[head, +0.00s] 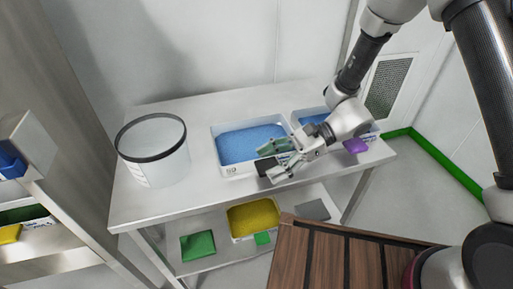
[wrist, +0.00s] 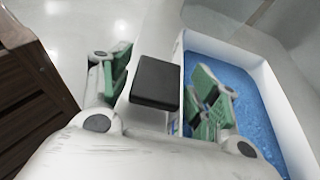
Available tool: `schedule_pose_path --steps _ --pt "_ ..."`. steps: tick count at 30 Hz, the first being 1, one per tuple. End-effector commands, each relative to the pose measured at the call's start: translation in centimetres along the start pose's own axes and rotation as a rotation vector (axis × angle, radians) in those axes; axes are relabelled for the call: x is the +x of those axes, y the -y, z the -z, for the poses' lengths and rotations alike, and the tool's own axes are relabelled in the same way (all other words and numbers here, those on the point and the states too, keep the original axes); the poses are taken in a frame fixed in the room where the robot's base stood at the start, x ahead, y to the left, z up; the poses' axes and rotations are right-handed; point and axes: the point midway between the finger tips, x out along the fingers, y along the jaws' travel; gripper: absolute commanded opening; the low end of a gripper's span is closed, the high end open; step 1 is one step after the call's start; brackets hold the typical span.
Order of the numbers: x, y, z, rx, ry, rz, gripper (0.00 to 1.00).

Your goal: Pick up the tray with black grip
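The tray with the black grip (head: 228,169) is white, holds blue material, and stands on the steel table. Its black grip (head: 266,168) sticks out at the front edge, and the grip also shows in the wrist view (wrist: 155,82). My gripper (head: 267,163) is at this grip with its green-padded fingers apart. In the wrist view, one finger of my gripper (wrist: 166,75) is left of the grip and the other is over the blue material inside the tray (wrist: 278,95). Whether a finger touches the grip I cannot tell.
A second blue-filled tray with a purple grip (head: 355,146) stands to the right, partly behind my arm. A large white bucket (head: 155,165) stands left. A yellow-filled tray (head: 253,215) is on the lower shelf. A brown slatted surface (head: 330,262) is in front.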

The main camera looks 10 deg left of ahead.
Motion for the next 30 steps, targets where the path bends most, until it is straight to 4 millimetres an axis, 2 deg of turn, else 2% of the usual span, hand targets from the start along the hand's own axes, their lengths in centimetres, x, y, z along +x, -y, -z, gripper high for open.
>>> schedule_pose_path --steps 1,6,7,14,18,30 --pt "0.0 0.0 0.0 0.000 0.000 0.000 0.45" --pt "0.0 0.0 0.0 0.000 0.000 0.000 0.14" --pt "0.0 0.0 0.0 -0.001 0.001 0.000 0.12" --pt "-0.1 0.0 -0.1 -0.001 0.000 0.001 0.12" --pt "-0.4 0.1 -1.0 -0.003 0.001 0.001 0.12" --pt "-3.3 0.0 -7.9 -0.004 0.001 0.001 0.12"
